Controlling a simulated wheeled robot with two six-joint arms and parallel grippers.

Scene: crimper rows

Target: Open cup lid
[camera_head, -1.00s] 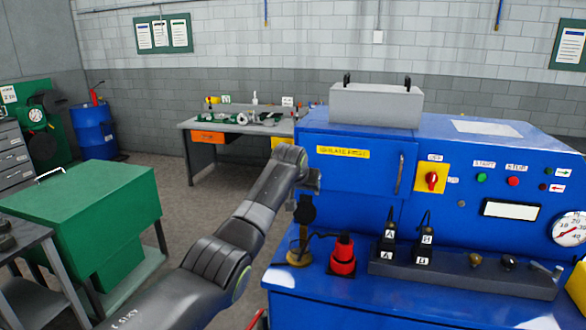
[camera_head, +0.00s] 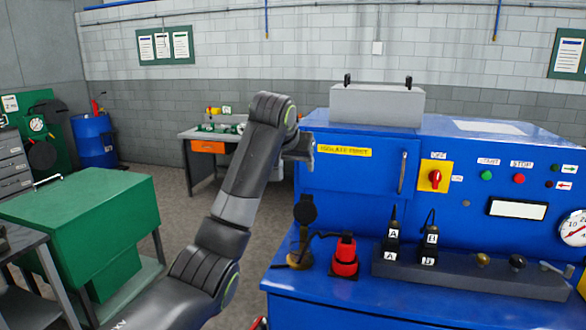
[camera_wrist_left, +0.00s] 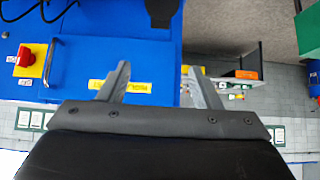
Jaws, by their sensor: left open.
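A small cup (camera_head: 298,253) with a brass-coloured base stands on the blue bench at the machine's left end. A black round lid (camera_head: 305,209) stands upright above it, tilted up off the cup's mouth. My left gripper (camera_head: 304,150) is above the lid, apart from it, by the machine's left edge. In the left wrist view the two fingers of my left gripper (camera_wrist_left: 158,75) are spread with nothing between them. A dark shape at the top of that view may be the lid; it is cut off. My right gripper is out of view.
A red-and-black plug (camera_head: 344,257) stands right of the cup, with a dark cable close by. Beyond it a dark rail (camera_head: 470,279) holds black plugs and levers. The blue machine (camera_head: 360,181) rises behind. A green cabinet (camera_head: 90,210) stands at the left.

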